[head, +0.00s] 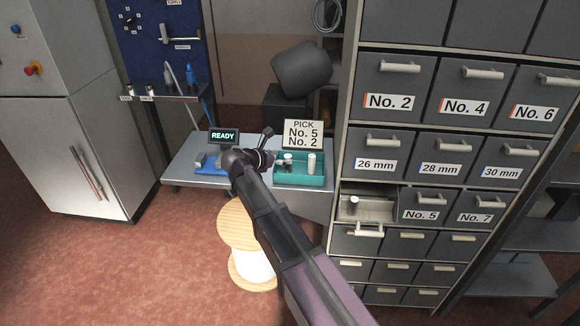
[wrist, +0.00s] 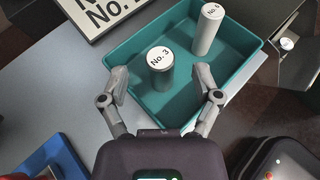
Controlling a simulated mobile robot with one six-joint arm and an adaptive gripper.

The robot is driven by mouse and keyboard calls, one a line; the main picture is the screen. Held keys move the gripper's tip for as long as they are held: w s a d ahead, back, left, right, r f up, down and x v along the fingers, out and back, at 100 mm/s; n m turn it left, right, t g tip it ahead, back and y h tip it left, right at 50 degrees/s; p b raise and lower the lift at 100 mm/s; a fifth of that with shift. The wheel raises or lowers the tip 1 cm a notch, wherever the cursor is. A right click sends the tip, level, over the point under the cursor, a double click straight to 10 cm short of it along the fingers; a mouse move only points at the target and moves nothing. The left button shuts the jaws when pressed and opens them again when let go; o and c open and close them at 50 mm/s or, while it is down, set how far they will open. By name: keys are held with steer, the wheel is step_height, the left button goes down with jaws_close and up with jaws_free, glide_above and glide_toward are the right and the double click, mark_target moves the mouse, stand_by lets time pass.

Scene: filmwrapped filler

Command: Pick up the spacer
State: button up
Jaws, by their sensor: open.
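A teal tray (head: 300,180) on the bench holds two upright cylinders. In the wrist view, the shorter grey one with a white top marked No. 3 (wrist: 161,75) stands near the tray's (wrist: 235,98) near left side. The taller pale cylinder (wrist: 207,35) stands farther back; its label is too small to read surely. My gripper (wrist: 162,84) is open and empty, its fingertips either side of the No. 3 cylinder and apart from it. Another grey cylinder (head: 353,202) stands in an open drawer (head: 377,213). I cannot tell which cylinder the task means.
A sign (head: 303,134) behind the tray reads PICK No. 5, No. 2. A READY display (head: 223,136) and a blue fixture (head: 211,170) stand left on the bench. A drawer cabinet (head: 398,133) rises at right. A wooden spool (head: 254,262) stands on the floor below.

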mark_target(286, 157)
steer(key=shift+b+x, duration=0.5)
steer(key=shift+x, duration=1.2)
steer(key=shift+f, duration=0.1)
steer(key=shift+c, duration=0.2)
jaws_close()
